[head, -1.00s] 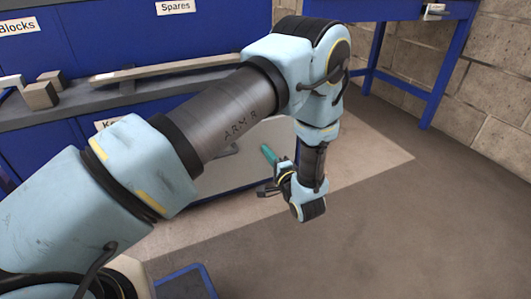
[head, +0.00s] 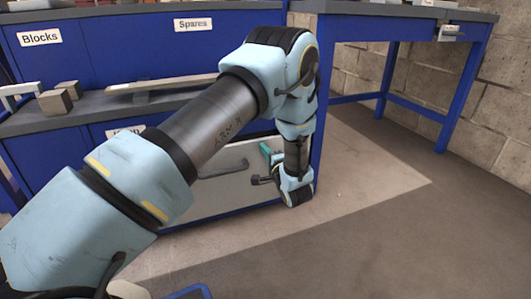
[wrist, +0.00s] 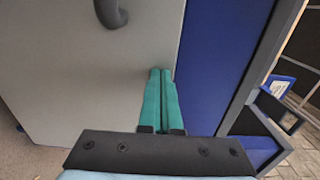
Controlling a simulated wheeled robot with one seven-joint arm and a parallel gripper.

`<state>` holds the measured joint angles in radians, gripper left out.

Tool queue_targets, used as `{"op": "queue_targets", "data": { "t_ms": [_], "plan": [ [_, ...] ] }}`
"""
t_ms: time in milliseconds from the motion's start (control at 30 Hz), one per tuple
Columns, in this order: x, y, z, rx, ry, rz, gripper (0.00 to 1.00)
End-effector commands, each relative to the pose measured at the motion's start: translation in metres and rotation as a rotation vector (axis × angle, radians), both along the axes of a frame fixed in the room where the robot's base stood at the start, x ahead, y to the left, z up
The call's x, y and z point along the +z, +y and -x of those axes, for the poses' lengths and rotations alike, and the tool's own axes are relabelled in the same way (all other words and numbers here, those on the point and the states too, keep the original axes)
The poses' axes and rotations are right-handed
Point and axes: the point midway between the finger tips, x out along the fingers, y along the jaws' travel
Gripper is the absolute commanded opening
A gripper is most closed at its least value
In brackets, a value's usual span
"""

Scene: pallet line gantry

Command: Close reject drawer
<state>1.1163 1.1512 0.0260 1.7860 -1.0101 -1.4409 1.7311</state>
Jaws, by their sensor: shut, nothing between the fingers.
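A pale grey front panel with a dark bar handle (head: 225,170) is low in the blue bench in the head view; I take it to be the reject drawer, but I see no reject label on it. My arm hides part of it. My gripper (head: 268,153) is at its right part, teal fingers shut and empty. In the wrist view the shut fingers (wrist: 160,75) point at the grey panel (wrist: 90,90) near its right edge, beside a blue upright (wrist: 220,60). The handle (wrist: 112,12) is up and left of the fingertips. Contact cannot be told.
A grey shelf (head: 100,112) carries small blocks (head: 55,101) and a long bar (head: 165,84). Signs read "Blocks" (head: 40,37) and "Spares" (head: 193,24). A blue table (head: 395,30) stands at the right by a block wall. The floor (head: 400,240) at front right is clear.

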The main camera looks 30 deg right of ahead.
Motion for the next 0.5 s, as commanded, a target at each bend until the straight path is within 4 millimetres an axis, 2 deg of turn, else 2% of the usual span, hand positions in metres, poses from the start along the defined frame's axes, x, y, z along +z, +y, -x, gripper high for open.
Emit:
{"op": "queue_targets", "data": {
  "t_ms": [133, 333, 500],
  "plan": [
    [0.001, 0.000, -0.004, 0.001, 0.000, 0.000, 0.00],
    [0.003, -0.004, -0.038, 0.000, -0.002, 0.000, 0.00],
    [0.000, -0.006, -0.053, -0.001, 0.000, 0.000, 0.00]
  ]
}}
